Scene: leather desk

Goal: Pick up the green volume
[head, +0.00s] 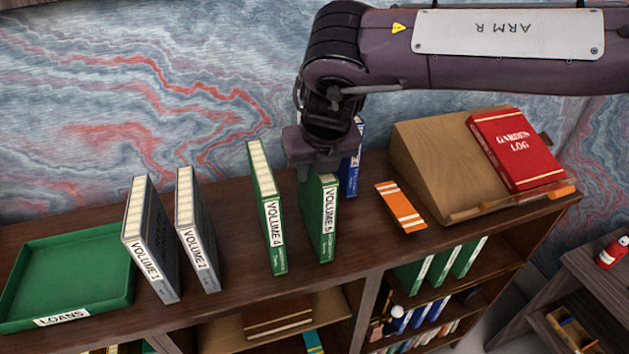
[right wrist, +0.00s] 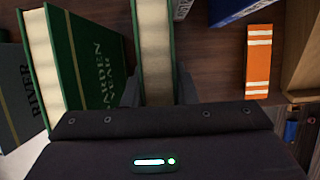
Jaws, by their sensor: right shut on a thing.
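Two green volumes stand upright on the shelf top in the head view: Volume 4 (head: 267,215) and, right of it, one labelled Volume 5 (head: 325,228). My right gripper (head: 318,172) reaches down from above and is shut on the top of Volume 5. In the right wrist view Volume 5 (right wrist: 155,45) sits between the fingers, its pale page edge showing. Volume 4 (right wrist: 85,65) leans at the left there, apart from the gripper. I cannot tell whether Volume 5 touches the wood. My left gripper is in neither view.
Grey Volume 1 (head: 152,245) and Volume 2 (head: 197,235) stand left, beside a green Loans tray (head: 120,292). A blue book (head: 351,175) stands close behind Volume 5. An orange book (head: 401,207) lies right, before a wooden stand (head: 420,150) holding a red Garden Log (head: 515,150).

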